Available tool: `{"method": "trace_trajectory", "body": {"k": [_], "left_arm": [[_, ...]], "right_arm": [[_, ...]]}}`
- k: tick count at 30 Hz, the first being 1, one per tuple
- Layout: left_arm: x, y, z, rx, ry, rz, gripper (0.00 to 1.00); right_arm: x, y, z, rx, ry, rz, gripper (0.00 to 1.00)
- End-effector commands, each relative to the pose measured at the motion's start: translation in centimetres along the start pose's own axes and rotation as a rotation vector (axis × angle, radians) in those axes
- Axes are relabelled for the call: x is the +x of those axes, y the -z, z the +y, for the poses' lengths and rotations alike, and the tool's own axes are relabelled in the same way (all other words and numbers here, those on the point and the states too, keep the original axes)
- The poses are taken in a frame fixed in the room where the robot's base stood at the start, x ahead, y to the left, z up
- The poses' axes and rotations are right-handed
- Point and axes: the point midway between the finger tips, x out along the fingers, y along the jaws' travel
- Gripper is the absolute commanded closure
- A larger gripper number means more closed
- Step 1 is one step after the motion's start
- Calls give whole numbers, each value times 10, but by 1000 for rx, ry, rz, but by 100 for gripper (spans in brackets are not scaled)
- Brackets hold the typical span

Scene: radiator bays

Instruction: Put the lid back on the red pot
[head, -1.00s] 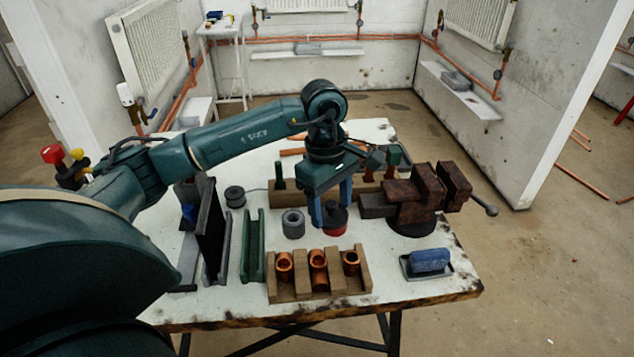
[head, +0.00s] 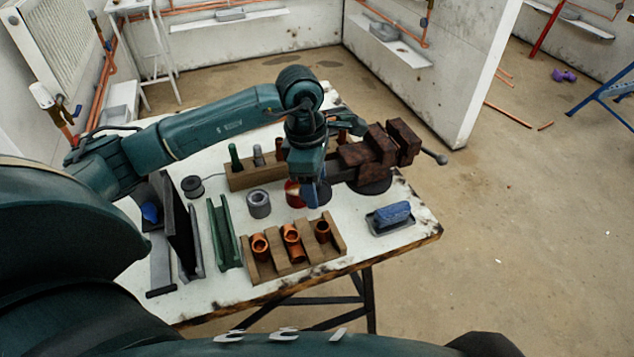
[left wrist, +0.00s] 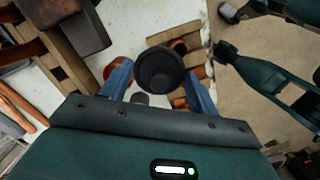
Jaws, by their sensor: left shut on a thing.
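The red pot (head: 293,195) stands on the bench just left of my left gripper, partly hidden by it in the head view. My left gripper (head: 313,196) points down and is shut on the dark round lid (left wrist: 160,70), which sits between its blue fingers in the left wrist view. The lid is held beside the pot, toward the right and near side in the head view. The exact height of the lid over the bench is hard to tell.
A grey spool (head: 259,204) stands left of the pot. A wooden block with copper fittings (head: 298,256) lies in front. A bottle rack (head: 239,178) and a rusty vise (head: 366,157) are behind and right. A blue sponge-like block on a tray (head: 392,214) lies right.

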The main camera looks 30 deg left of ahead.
Motion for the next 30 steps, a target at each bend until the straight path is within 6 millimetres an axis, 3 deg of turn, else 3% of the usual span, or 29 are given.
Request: {"method": "trace_trajectory", "body": {"k": [21,30], "left_arm": [[-14,40,55,-1772,-217,3,61],[-14,53,66,-2243,-274,2,61]], "right_arm": [[-16,13,11,-6,-39,-57,59],[-19,11,12,-4,-47,-78,59]]}}
